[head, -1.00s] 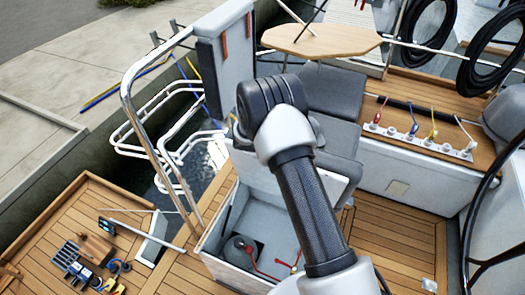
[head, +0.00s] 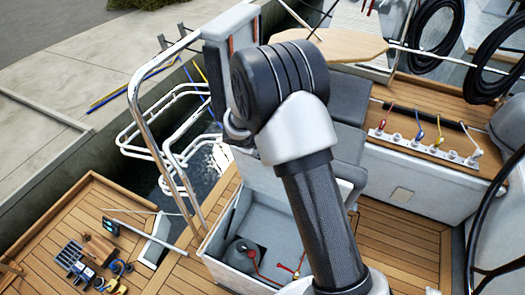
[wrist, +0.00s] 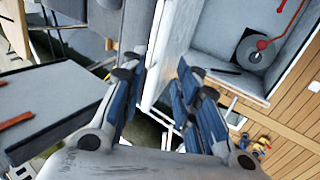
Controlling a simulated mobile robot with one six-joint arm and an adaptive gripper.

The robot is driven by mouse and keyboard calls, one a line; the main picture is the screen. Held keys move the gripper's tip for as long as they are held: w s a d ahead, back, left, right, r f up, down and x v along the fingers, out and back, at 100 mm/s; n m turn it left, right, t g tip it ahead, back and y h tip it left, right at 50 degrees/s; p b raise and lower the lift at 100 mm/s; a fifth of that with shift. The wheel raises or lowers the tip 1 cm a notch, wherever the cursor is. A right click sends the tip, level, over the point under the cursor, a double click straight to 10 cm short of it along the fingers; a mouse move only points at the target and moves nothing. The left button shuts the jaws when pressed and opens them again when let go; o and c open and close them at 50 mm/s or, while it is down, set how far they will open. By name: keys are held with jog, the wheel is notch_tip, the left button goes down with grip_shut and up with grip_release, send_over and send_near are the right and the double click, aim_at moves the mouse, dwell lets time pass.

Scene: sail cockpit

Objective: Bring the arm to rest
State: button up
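My arm (head: 318,215) rises through the middle of the head view and bends at a thick black joint (head: 280,85). In the head view my gripper is mostly hidden behind that joint. In the wrist view my gripper (wrist: 158,88) shows two blue-padded fingers standing apart, with nothing between them. It hangs in the air beside an open white locker (wrist: 222,82), which also shows in the head view (head: 222,262). Inside the locker is a round grey fitting (wrist: 250,50) with a red handle.
A metal rail (head: 150,130) stands left of the arm. A wooden table (head: 340,46) is behind it. Coloured lines on a white strip (head: 425,146) lie at right. Tools and a grey grid (head: 70,254) sit on the left deck. Black hoses (head: 492,60) hang at upper right.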

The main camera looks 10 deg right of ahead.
jog(key=shift+r, duration=0.1)
dwell(0.4)
jog(key=s+d+r+m+b, duration=0.3)
jog(key=s+r+b, duration=0.1)
jog(key=s+b, duration=0.35)
jog(key=s+d+r+m+b, duration=0.35)
jog(key=s+r+b, duration=0.2)
jog(key=s, duration=0.35)
jog(key=s+a+f+m+y+b, duration=0.2)
jog(key=s+b, duration=0.4)
jog(key=s, duration=0.4)
jog(key=s+a+f+m+y+b, duration=0.2)
jog(key=s+a+f+b, duration=0.2)
jog(key=s, duration=0.6)
notch_tip(320, 180, down, 3)
jog(key=shift+s+r+b, duration=0.2)
jog(key=shift+s+b, duration=0.05)
jog(key=shift+b, duration=0.6)
